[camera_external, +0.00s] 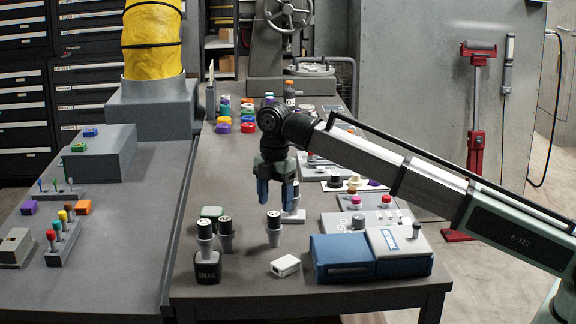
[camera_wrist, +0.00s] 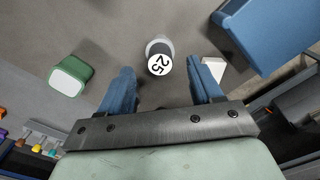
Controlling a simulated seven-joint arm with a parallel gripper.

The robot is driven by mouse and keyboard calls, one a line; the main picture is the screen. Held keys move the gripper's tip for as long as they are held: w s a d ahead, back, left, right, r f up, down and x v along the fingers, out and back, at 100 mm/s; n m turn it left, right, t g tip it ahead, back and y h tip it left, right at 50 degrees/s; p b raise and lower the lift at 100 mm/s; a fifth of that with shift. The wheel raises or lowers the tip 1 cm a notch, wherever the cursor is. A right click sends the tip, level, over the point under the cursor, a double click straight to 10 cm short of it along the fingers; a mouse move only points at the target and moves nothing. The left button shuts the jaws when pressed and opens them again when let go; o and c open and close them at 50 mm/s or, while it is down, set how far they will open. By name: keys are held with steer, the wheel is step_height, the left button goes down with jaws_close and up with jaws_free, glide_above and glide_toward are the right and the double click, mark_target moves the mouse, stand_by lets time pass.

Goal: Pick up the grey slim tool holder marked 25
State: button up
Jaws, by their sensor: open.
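The grey slim tool holder marked 25 (camera_wrist: 160,62) stands in the wrist view with its round white top and black number showing. It lies between the lines of my two blue fingers, a little beyond their tips. In the external view it appears to be the slim grey holder (camera_external: 274,232) just below and in front of my gripper (camera_external: 277,198). My gripper is open and empty, pointing down above the table. In the wrist view my gripper (camera_wrist: 163,85) shows a wide gap between its fingers, and the holder stands apart from both.
A green box (camera_external: 211,213), a small white box (camera_external: 285,266) and a blue case (camera_external: 342,262) are nearby. Coloured jars (camera_external: 248,115) stand farther back.

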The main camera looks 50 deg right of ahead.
mark_target(274, 214)
steer(key=shift+a+f, duration=0.2)
steer(key=shift+f, duration=2.4)
jaws_close()
